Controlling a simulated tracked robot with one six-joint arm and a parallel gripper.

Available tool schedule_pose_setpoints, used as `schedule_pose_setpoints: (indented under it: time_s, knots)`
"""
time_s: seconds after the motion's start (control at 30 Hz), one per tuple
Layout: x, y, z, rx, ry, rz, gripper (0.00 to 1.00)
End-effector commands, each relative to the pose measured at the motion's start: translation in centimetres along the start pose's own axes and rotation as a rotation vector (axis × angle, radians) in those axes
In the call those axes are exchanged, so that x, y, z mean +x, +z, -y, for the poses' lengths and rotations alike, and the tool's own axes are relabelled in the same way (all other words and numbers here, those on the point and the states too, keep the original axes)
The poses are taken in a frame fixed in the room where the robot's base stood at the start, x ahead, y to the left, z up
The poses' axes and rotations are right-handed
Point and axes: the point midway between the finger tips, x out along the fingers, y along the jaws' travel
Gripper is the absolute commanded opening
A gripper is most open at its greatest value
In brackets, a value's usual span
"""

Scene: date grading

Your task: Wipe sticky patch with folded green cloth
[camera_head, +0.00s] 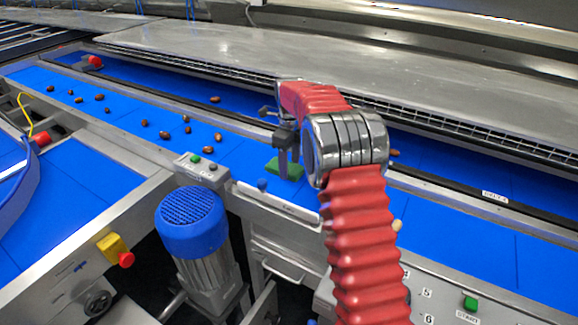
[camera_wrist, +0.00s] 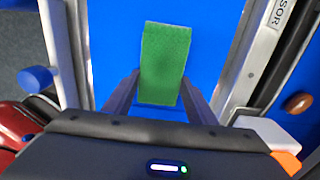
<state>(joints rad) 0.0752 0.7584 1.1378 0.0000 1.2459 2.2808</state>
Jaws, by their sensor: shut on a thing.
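The folded green cloth (camera_head: 291,172) is at the near side of the blue belt, under my gripper (camera_head: 284,160). In the wrist view the green cloth (camera_wrist: 165,55) is a long rectangle between the two dark fingers of my gripper (camera_wrist: 161,88), extending away past their tips. The gripper is shut on the cloth and points down at the belt. The cloth looks to be at or very close to the belt surface; I cannot tell whether it presses on it. I cannot make out the sticky patch in either view.
Several brown dates (camera_head: 188,130) lie on the blue belt (camera_head: 120,118) to the left. A metal rail borders the belt's near side, with a control box (camera_head: 201,171) and a blue-capped motor (camera_head: 191,222). A brown date (camera_wrist: 297,103) lies beyond the rail in the wrist view.

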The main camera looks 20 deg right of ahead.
Motion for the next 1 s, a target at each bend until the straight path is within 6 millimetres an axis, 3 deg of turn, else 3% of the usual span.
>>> schedule_pose_setpoints:
  time_s: [0.5, 1.0]
  knots:
    - [-0.2, 0.0, 3.1, 0.000, -0.001, 0.001, 0.33]
    - [0.1, 0.0, 3.1, 0.000, 0.000, 0.001, 0.33]
